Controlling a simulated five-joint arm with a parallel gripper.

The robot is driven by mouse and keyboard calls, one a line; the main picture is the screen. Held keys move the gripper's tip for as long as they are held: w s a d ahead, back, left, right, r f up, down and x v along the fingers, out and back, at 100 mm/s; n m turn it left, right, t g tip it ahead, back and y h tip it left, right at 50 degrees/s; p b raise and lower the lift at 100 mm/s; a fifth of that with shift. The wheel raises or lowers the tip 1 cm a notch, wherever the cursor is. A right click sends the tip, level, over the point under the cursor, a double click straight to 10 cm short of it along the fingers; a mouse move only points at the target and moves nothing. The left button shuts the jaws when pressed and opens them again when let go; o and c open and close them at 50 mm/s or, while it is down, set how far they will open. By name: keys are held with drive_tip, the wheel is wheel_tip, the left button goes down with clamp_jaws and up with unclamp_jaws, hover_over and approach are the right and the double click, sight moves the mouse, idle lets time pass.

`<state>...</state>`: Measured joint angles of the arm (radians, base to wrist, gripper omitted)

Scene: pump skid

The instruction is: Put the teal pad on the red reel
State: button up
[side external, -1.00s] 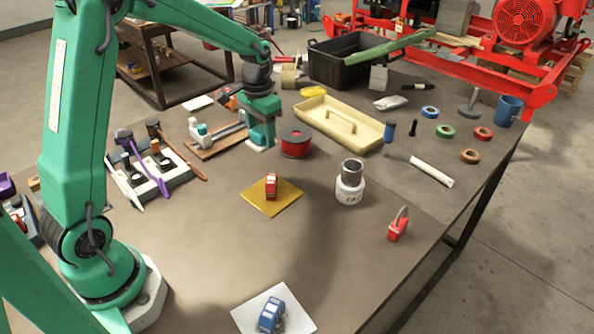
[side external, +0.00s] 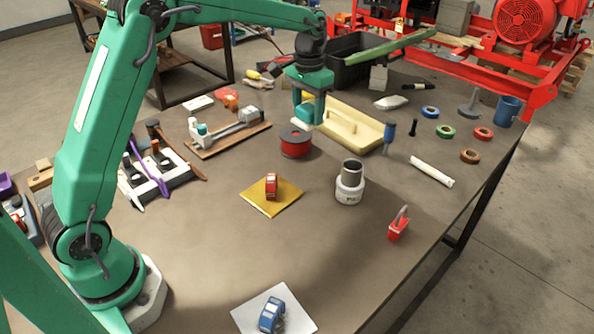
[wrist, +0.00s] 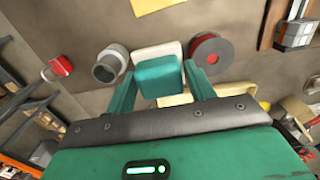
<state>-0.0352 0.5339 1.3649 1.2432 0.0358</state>
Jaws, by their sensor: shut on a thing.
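The teal pad (wrist: 158,74) has a white layer under it. It sits between the fingers of my gripper (wrist: 160,92), which is shut on it. In the side view my gripper (side external: 308,112) holds the pad (side external: 302,118) in the air, close to the red reel (side external: 296,145). The reel stands upright on the bench, with a dark top face and a red side. In the wrist view the reel (wrist: 209,50) shows just right of the pad, not covered by it. In the side view the pad's lower edge appears slightly above the reel's top.
A wooden board (side external: 225,142) with a grey and white fixture is left of the reel. A grey cylinder on a white base (side external: 350,185) and a yellow plate (side external: 258,205) with a red item stand in front.

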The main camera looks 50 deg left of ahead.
drive_tip(key=shift+a, duration=0.1)
drive_tip(key=w+a+f, duration=0.1)
drive_tip(key=a+f, duration=0.1)
drive_tip(key=a, duration=0.1)
drive_tip(key=w+a+f, duration=0.1)
drive_tip(key=a+f, duration=0.1)
drive_tip(key=a, duration=0.2)
drive_tip(key=w+a+f, duration=0.1)
drive_tip(key=a+f, duration=0.2)
drive_tip(key=a, duration=0.1)
drive_tip(key=shift+w, duration=0.3)
drive_tip(key=shift+f, duration=0.1)
drive_tip(key=shift+f, duration=1.9)
drive_tip(key=shift+f, duration=0.1)
drive_tip(key=o, duration=1)
drive_tip(key=shift+c, duration=0.2)
drive_tip(key=shift+o, duration=0.2)
